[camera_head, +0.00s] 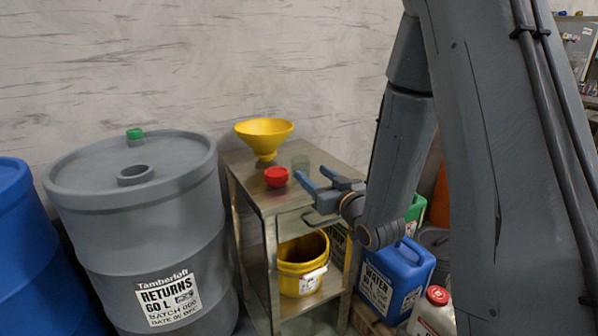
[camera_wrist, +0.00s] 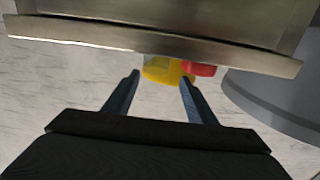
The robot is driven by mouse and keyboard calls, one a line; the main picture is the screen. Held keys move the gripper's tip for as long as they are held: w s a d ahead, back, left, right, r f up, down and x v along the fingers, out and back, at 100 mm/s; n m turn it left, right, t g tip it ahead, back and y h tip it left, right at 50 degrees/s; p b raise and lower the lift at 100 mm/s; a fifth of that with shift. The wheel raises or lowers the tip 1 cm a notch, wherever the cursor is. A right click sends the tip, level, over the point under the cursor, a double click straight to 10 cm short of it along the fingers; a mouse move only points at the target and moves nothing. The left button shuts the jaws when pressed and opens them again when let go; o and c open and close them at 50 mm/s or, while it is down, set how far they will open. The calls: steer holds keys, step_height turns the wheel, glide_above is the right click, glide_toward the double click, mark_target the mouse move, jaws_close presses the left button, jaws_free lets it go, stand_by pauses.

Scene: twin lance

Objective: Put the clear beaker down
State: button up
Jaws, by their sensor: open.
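The clear beaker (camera_head: 301,162) stands upright on the steel table's top (camera_head: 238,160), at the back right of the red object. It is faint and partly overlapped by my gripper's fingers in the head view. My gripper (camera_head: 312,172) is open and empty, its two blue-grey fingers pointing toward the beaker over the table's right part. In the wrist view my gripper (camera_wrist: 160,77) shows its fingers apart with nothing held between them. A pale patch between and beyond the fingertips may be the beaker; I cannot tell for sure.
A yellow funnel (camera_head: 264,136) and a red object (camera_head: 276,177) stand on the table top to the left. A yellow bucket (camera_head: 302,268) is on the lower shelf. A grey drum (camera_head: 135,220) stands left; a blue canister (camera_head: 398,280) is at right.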

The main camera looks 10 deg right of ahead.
mark_target(305, 164)
steer(key=x, duration=0.7)
steer(key=shift+w+d, duration=0.25)
steer(key=shift+d, duration=0.1)
steer(key=c, duration=0.9)
steer(key=shift+r, duration=0.15)
